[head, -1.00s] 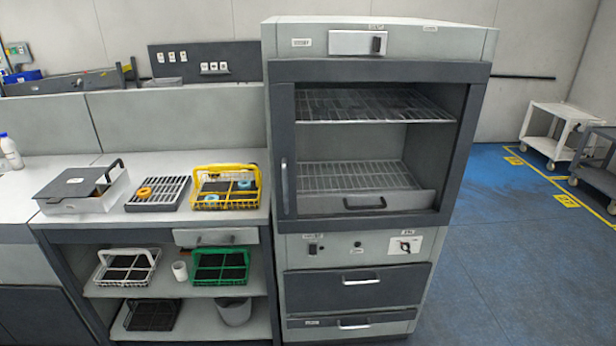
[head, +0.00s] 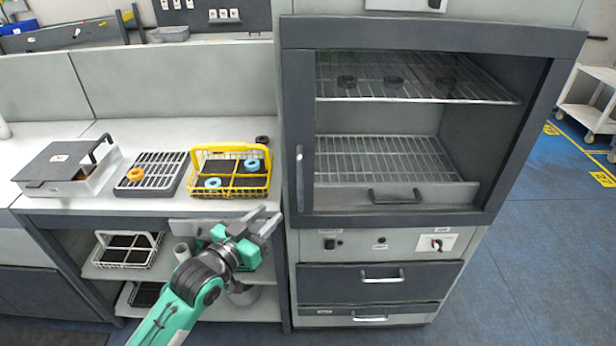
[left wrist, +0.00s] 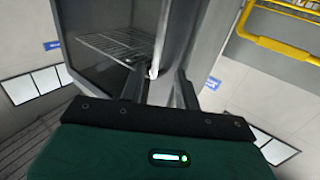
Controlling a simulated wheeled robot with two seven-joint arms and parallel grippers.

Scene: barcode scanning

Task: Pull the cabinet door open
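The tall grey cabinet (head: 292,120) has a dark-framed front, with wire shelves visible inside. The door's vertical bar handle (head: 299,180) is on the left side of the frame, and the door looks shut. My left gripper (head: 267,218) is open and empty, in front of and left of the cabinet, below the handle and apart from it in the head view. In the left wrist view the gripper's fingers (left wrist: 160,92) are spread, with a small pale piece, probably the handle's end (left wrist: 153,72), showing beyond the gap. My right gripper is out of view.
A yellow wire basket (head: 229,188) with blue rings, a grey rack (head: 150,185) and a lidded box (head: 60,170) stand on the counter left of the cabinet. Drawers (head: 381,281) lie below the door. The blue floor (head: 530,250) at right is clear.

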